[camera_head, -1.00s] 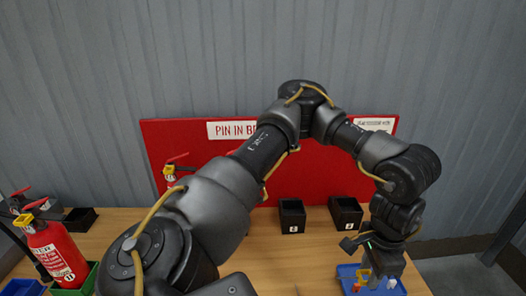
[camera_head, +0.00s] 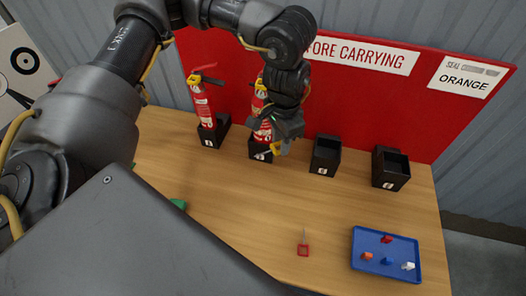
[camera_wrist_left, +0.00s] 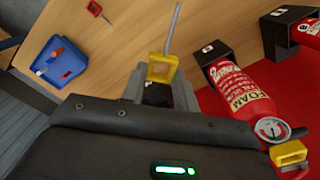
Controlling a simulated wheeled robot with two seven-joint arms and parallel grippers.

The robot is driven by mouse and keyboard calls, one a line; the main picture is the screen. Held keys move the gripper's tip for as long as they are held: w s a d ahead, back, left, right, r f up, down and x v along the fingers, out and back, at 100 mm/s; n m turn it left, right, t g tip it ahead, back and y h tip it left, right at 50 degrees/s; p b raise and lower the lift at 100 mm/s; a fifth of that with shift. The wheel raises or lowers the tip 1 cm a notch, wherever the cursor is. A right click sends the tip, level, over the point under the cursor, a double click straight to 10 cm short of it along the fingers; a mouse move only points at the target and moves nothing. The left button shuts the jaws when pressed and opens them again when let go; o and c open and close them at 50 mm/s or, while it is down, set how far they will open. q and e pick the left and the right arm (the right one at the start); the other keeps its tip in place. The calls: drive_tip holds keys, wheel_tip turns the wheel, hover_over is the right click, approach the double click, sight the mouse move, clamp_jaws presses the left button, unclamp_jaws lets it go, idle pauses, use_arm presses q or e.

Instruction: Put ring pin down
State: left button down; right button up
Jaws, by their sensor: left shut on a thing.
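A yellow ring pin (camera_head: 276,149) is in my left gripper (camera_head: 283,144), in front of the red board and beside the second extinguisher. In the left wrist view the pin's yellow square ring (camera_wrist_left: 162,68) sits between the fingertips (camera_wrist_left: 160,84), with its metal shaft pointing away from them. The gripper is shut on it, above the table. A red ring pin (camera_head: 303,249) lies on the table, left of the blue tray (camera_head: 358,246). The tray holds several small pieces: red, orange, blue and white. My right gripper is not in view.
Red extinguishers stand in black holders at the left (camera_head: 208,134) and behind my left gripper (camera_head: 259,152). Two black holders to the right (camera_head: 325,156) (camera_head: 390,169) look empty. The wooden table (camera_head: 240,205) is bare in the middle.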

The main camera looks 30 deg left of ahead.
use_arm(q)
drive_tip(key=shift+a, duration=0.35)
drive_tip(key=shift+s+a+f, duration=0.1)
drive_tip(key=shift+s+f, duration=0.15)
drive_tip(key=shift+f, duration=0.05)
drive_tip(key=s+a+f+m, duration=0.6)
drive_tip(key=s+m, duration=0.4)
drive_tip(key=m, duration=0.3)
drive_tip(key=s+a+f+m, duration=0.7)
drive_tip(key=s+a+m, duration=0.2)
drive_tip(key=s+m, duration=0.2)
drive_tip(key=shift+s+a+f+m+g+p, duration=0.2)
drive_tip(key=shift+f+m+g+p, duration=0.15)
drive_tip(key=shift+m, duration=0.95)
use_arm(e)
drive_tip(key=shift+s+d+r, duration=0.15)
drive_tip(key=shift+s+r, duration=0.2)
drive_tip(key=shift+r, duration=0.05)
use_arm(q)
drive_tip(key=shift+w, duration=0.1)
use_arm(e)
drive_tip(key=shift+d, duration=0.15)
